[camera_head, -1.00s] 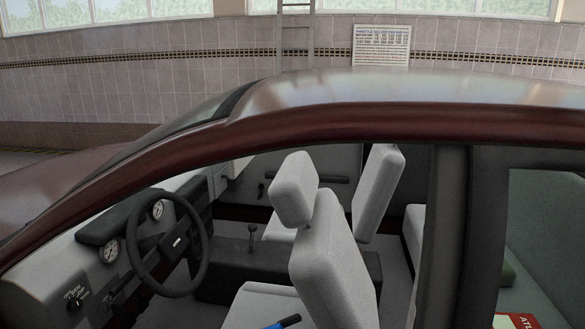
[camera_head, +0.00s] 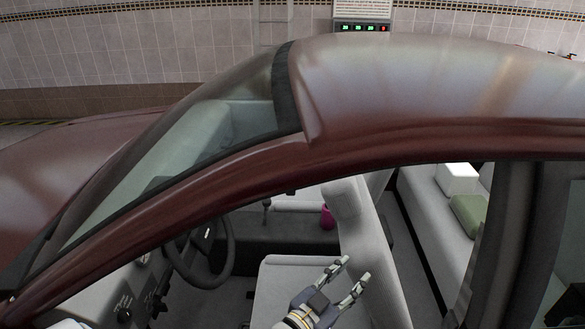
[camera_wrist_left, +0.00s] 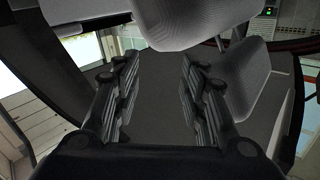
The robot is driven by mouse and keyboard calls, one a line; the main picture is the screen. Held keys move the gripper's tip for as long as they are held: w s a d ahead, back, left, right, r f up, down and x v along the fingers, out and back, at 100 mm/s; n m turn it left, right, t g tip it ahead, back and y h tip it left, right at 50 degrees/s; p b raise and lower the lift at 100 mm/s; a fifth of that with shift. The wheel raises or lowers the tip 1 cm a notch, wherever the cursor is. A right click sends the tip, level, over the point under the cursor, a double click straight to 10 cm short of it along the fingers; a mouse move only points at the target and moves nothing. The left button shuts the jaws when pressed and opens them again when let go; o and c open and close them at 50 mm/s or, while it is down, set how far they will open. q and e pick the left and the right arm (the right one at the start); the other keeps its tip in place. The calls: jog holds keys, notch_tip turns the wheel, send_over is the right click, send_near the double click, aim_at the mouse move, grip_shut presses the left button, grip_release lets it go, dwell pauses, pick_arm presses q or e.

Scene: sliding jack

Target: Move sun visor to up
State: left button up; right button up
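The sun visor cannot be made out; the car's roof (camera_head: 420,85) and dark red door frame (camera_head: 240,180) hide the area above the windshield (camera_head: 185,145). My left gripper (camera_head: 353,269) is inside the car through the side opening, in front of the grey front seat's backrest (camera_head: 375,255) and above its cushion (camera_head: 290,275). In the left wrist view the two fingers of my left gripper (camera_wrist_left: 160,75) are apart with nothing between them. My right gripper is not in view.
The steering wheel (camera_head: 205,250) and dashboard (camera_head: 85,290) are left of the gripper.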

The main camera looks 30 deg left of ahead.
pick_arm(q)
jog(key=w+a+r+n+t+y, duration=0.1)
jog(key=w+a+r+t+y, duration=0.1)
jog(key=a+r+t, duration=0.15)
jog(key=n+t+y, duration=0.2)
jog(key=n+y, duration=0.7)
jog(key=y, duration=0.6)
send_near(291, 175)
jog(key=w+a+f, duration=0.2)
jog(key=w+f, duration=0.1)
jog(key=shift+w+r+y, duration=0.15)
jog(key=shift+w+y, duration=0.05)
jog(key=shift+y, duration=0.2)
jog(key=p+x, duration=0.5)
jog(key=x, duration=0.5)
jog(key=shift+w+a, duration=0.1)
jog(key=shift+w, duration=0.05)
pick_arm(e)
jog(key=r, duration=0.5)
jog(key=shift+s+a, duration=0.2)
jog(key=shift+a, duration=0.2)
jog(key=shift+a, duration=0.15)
pick_arm(q)
grip_shut()
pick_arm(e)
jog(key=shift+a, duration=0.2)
